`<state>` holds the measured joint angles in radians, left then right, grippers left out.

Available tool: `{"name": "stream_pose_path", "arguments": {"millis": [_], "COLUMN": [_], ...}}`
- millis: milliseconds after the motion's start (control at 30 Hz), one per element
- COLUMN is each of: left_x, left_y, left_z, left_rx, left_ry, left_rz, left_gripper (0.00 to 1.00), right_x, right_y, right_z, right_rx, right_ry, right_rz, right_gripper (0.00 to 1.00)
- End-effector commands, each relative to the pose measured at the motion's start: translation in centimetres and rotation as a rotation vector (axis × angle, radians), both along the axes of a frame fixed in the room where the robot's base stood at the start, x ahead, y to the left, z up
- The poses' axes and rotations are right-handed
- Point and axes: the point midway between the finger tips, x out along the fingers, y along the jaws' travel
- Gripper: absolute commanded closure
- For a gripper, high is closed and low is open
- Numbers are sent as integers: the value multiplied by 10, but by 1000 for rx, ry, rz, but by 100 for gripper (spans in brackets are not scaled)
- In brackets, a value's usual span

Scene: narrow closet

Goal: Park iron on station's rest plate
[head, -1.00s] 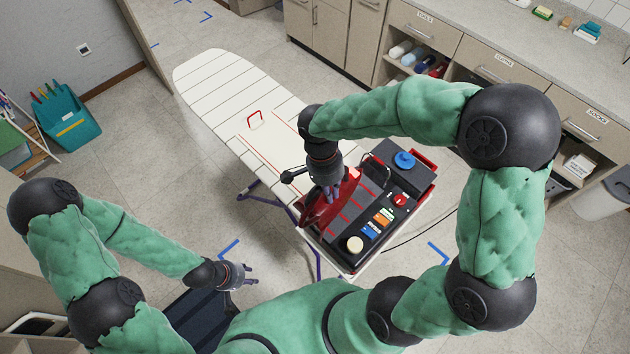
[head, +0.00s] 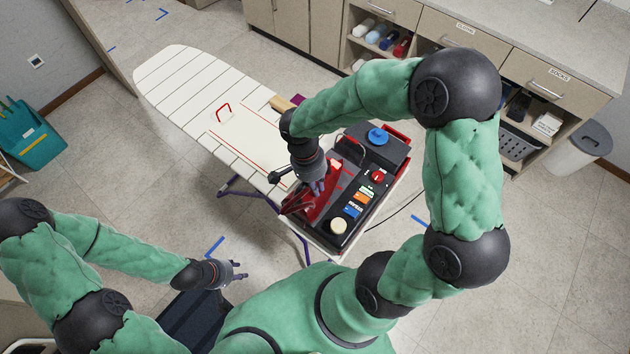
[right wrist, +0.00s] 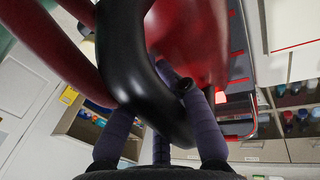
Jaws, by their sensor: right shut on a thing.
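The red iron (head: 296,203) is at the near left side of the dark ironing station (head: 392,154), on the near end of the white ironing board (head: 170,84). My right gripper (head: 318,187) is shut on the iron's black handle; the handle (right wrist: 150,85) and red body (right wrist: 195,40) fill much of the right wrist view. The red-marked rest plate (head: 343,178) is partly hidden by the iron and my gripper. I cannot tell whether the iron touches it. My left gripper (head: 240,270) is open and empty, low at the left, away from the board.
The station carries a blue knob (head: 377,136), a red knob (head: 378,176), a cream knob (head: 338,226) and coloured buttons. Cabinets with shelves line the back; a grey bin (head: 580,148) stands right. Floor is clear at lower right.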

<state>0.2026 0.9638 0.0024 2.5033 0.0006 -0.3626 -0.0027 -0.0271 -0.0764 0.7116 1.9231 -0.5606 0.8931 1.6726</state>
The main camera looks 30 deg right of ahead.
Motion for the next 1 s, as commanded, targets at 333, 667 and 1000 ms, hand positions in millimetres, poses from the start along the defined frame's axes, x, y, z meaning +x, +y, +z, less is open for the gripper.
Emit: {"name": "stream_pose_path", "arguments": {"millis": [333, 667, 1000], "left_x": [0, 0, 0], "left_y": [0, 0, 0], "left_z": [-3, 0, 6], "left_rx": [0, 0, 0], "left_ry": [0, 0, 0], "left_rz": [0, 0, 0], "left_gripper": [64, 64, 64], "right_x": [0, 0, 13], "right_y": [0, 0, 5], "right_z": [-2, 0, 55], "right_rx": [0, 0, 1], "right_ry": [0, 0, -7], "right_rz": [0, 1, 0], "right_gripper": [62, 62, 62]}}
